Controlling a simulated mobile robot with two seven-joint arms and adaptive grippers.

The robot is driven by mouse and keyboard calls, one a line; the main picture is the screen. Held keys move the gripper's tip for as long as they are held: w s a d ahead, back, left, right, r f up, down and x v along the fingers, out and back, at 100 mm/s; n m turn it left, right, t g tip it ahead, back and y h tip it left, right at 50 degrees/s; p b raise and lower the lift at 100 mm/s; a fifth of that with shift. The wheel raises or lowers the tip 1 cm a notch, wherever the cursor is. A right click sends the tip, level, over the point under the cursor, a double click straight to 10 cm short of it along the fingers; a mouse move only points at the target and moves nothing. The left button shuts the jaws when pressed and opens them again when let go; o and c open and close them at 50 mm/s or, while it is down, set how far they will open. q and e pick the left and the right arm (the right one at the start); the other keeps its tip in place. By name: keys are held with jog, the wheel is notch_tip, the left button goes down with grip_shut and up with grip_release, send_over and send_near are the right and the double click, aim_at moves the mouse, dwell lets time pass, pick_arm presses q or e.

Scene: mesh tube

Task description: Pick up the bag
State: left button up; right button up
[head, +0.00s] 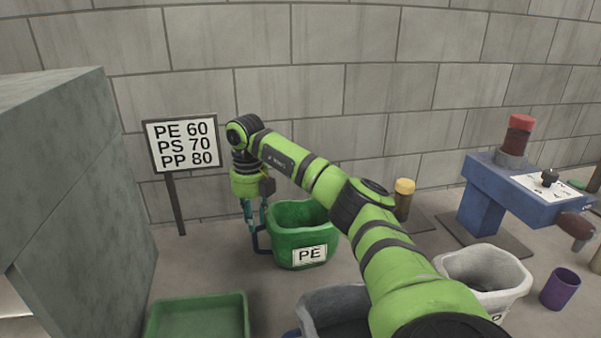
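A green container (302,222) with a "PE" label stands on the floor near the middle. It has an open top and slightly irregular sides; I cannot tell whether it is the bag. A dark loop (262,249) like a handle shows at its left side. My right gripper (255,224) points down just left of this container, above or at the loop. Its two teal fingers are apart with a gap between them; I cannot tell whether they touch the loop. My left gripper is not in view.
A sign (183,144) on a post stands behind left. A grey block (70,190) fills the left side. A green tray (198,318), a grey bin (325,300) and a whitish bin (487,270) stand in front. A blue machine (520,195) and purple cup (560,288) are right.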

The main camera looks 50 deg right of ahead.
aim_at(254, 234)
notch_tip(254, 234, down, 5)
jog(key=shift+w+r+p, duration=0.15)
jog(key=shift+p, duration=0.6)
jog(key=shift+f, duration=0.65)
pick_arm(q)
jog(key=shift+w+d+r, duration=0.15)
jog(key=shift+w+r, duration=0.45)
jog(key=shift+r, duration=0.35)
pick_arm(e)
jog(key=shift+w, duration=0.1)
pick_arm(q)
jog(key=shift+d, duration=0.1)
pick_arm(e)
jog(key=shift+d, duration=0.1)
grip_shut()
